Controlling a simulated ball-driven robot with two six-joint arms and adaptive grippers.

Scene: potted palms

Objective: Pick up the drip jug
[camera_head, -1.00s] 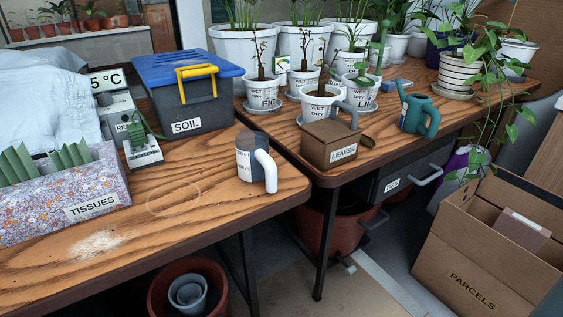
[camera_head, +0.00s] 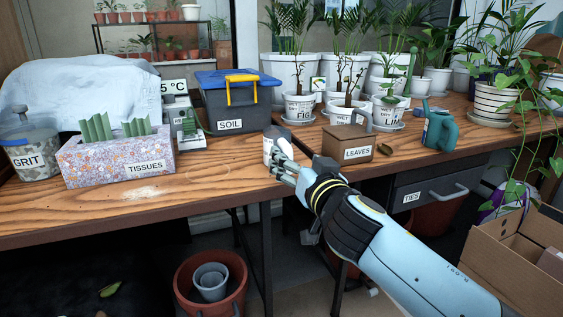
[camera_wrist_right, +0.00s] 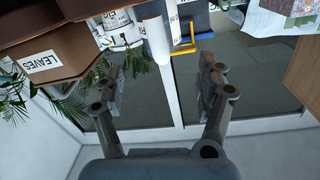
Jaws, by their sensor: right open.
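I cannot tell whether a finger touches the jug. My left gripper is not in view.
The brown LEAVES box (camera_head: 347,146) is close on the right, with a teal watering can (camera_head: 440,131) beyond. The SOIL bin (camera_head: 238,105) stands behind the jug. A TISSUES box (camera_head: 118,157) is at left. Table space left of the jug is clear.

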